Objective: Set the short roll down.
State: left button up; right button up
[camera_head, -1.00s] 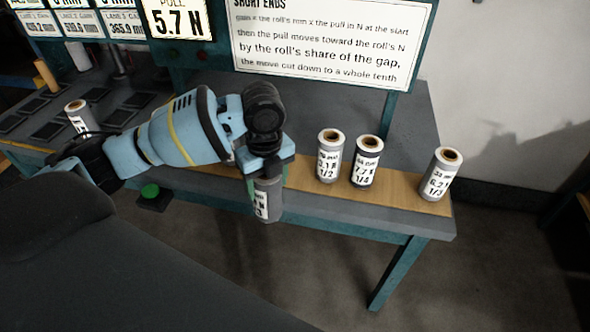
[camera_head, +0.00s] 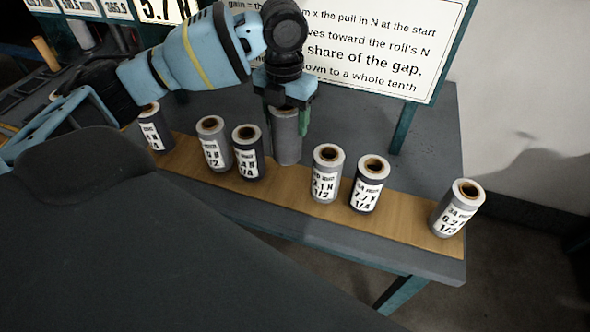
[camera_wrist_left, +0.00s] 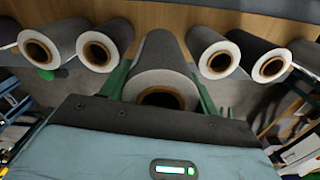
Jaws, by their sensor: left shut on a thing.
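My left gripper (camera_head: 287,119) is shut on a grey roll (camera_head: 287,145), gripping its upper part with its green fingers. The roll is upright, at the back edge of the wooden strip, between a dark roll (camera_head: 249,160) on its left and a light grey roll (camera_head: 324,182) on its right. I cannot tell whether its bottom touches the surface. In the left wrist view the held roll (camera_wrist_left: 160,61) sits between the fingers (camera_wrist_left: 160,95), its brown core facing the camera. Its label is not visible. My right gripper is not in view.
More labelled rolls stand along the wooden strip (camera_head: 405,228): two at the left (camera_head: 212,152) (camera_head: 153,133), a dark one (camera_head: 367,192) and one at the far right (camera_head: 453,212). A white sign (camera_head: 400,45) stands behind. The grey bench top (camera_head: 420,155) is bare at the back right.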

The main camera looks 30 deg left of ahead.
aim_at(287, 153)
pick_arm(q)
jog(key=shift+f, duration=0.4)
notch_tip(287, 153, down, 4)
jog(key=shift+s+r, duration=0.15)
jog(key=shift+r, duration=0.05)
jog(key=shift+f, duration=0.4)
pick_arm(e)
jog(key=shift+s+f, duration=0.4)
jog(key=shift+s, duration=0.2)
pick_arm(q)
jog(key=shift+f, duration=2.4)
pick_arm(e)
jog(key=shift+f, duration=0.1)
pick_arm(q)
jog(key=shift+f, duration=0.2)
jog(key=o, duration=1.1)
